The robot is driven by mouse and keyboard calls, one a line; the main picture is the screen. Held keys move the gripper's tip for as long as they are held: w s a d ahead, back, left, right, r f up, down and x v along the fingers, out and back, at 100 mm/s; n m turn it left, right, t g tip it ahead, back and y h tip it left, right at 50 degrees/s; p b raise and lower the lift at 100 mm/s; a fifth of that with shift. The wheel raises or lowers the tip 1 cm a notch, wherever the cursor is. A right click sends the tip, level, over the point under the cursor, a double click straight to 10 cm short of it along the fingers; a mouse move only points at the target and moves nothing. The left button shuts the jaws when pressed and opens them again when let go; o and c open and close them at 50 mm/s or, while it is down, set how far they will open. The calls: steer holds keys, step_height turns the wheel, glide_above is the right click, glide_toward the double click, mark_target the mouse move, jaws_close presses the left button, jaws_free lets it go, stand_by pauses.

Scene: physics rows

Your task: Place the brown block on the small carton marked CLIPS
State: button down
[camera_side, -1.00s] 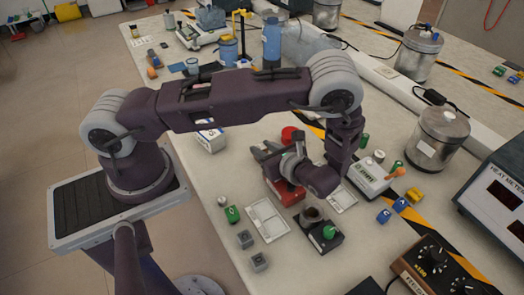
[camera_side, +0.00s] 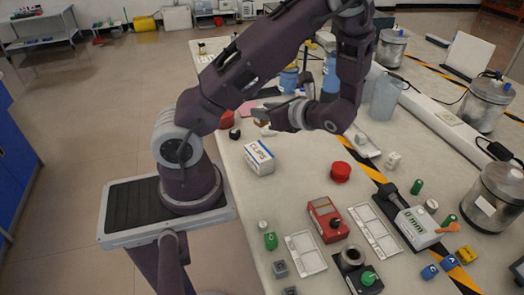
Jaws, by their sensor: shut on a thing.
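The small white carton marked CLIPS (camera_side: 259,158) stands upright on the bench, left of the middle, with blue lettering on its side. My gripper (camera_side: 260,119) points left and appears just behind and above the carton in the picture, apart from it. Its jaws are shut on a small brown thing, which I take to be the brown block (camera_side: 262,122). The block is mostly hidden by the fingers. The carton's top is clear, with nothing on it.
A red cylinder (camera_side: 340,172) and a red device (camera_side: 327,220) stand to the right of the carton. A dark-red round thing (camera_side: 227,119) and a small dark thing (camera_side: 235,132) stand near the bench's left edge. Bare bench lies between the carton and the red device.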

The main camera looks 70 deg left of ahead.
steer(key=f, duration=0.9)
steer(key=shift+s+a+f, duration=0.2)
steer(key=shift+s+f, duration=0.05)
steer(key=shift+f, duration=0.1)
steer(key=shift+f, duration=0.1)
steer(key=c, duration=1.1)
jaws_free()
